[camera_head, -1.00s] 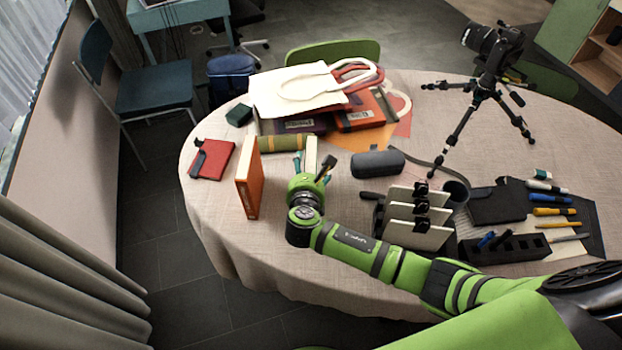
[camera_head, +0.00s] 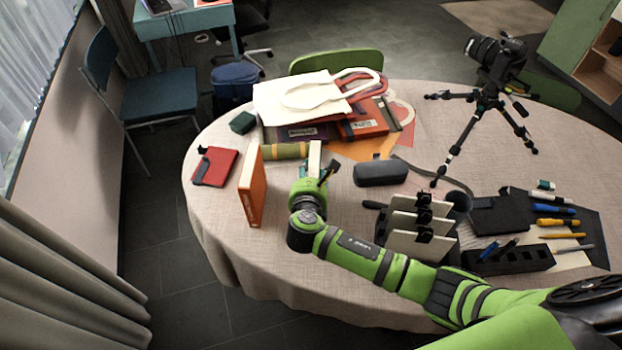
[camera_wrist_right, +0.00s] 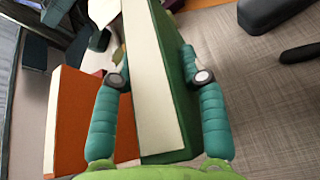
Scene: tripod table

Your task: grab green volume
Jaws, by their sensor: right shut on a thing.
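The green volume (camera_wrist_right: 172,75) stands upright in the right wrist view, its pale page edges facing me and its green cover on the right. In the head view its pale edge (camera_head: 315,155) shows just beyond my right gripper (camera_head: 313,171), which hides the lower part. In the right wrist view the two teal fingers of my right gripper (camera_wrist_right: 160,76) lie on either side of the volume, closed on it. My left gripper is not in view.
An orange book (camera_head: 251,186) stands upright just left of the gripper. A yellow-green roll (camera_head: 285,151) lies behind. A dark case (camera_head: 381,172) lies to the right, near a holder with cards (camera_head: 420,222). A camera tripod (camera_head: 487,105) stands further back.

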